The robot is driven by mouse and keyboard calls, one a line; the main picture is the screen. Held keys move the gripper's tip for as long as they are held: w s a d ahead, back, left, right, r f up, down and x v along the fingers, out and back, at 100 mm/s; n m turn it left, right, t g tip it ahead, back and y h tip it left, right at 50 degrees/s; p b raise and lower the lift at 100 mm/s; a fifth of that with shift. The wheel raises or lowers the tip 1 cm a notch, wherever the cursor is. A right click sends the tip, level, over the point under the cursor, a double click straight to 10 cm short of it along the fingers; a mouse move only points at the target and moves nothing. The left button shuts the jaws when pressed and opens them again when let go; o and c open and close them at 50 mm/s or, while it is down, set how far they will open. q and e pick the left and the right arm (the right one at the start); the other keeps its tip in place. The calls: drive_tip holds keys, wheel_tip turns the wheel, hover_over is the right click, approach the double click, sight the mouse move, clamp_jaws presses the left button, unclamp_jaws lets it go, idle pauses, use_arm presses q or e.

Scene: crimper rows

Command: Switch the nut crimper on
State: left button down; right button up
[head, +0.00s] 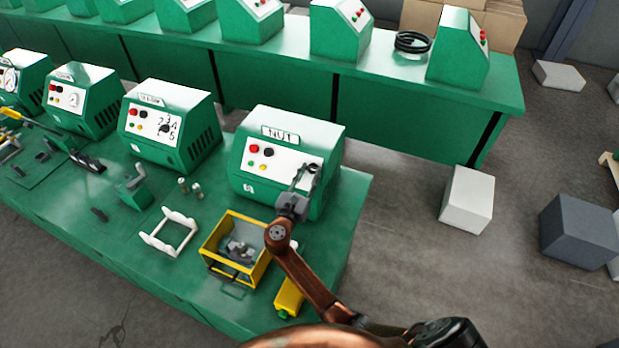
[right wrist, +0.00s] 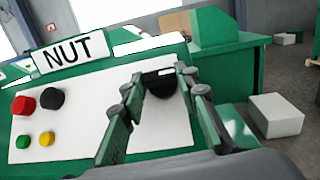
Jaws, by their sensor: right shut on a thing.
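The nut crimper (head: 285,155) is a green box with a sign reading NUT, at the right end of the near green table. Its white panel (right wrist: 70,130) carries a red button (right wrist: 23,104), a black button (right wrist: 52,98), a small green one (right wrist: 23,141) and a small yellow one (right wrist: 47,138). A black knob (right wrist: 160,84) sits at the panel's right side. My right gripper (head: 306,177) is at that side, its fingers (right wrist: 163,92) shut on the knob. The fingers hide the knob in the head view. My left gripper is in neither view.
A yellow-framed bin (head: 207,257) of metal parts and a yellow tool (head: 290,296) lie in front of the crimper. A white frame (head: 155,243) lies further left. Other green machines (head: 170,125) stand along the table. White blocks (head: 467,199) stand on the floor to the right.

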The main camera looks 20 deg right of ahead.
drive_tip(key=shift+m, duration=0.5)
drive_tip(key=o, duration=1.1)
drive_tip(key=shift+s+a, duration=0.1)
drive_tip(key=shift+a, duration=0.05)
drive_tip(key=v, duration=0.7)
drive_tip(key=shift+a, duration=0.15)
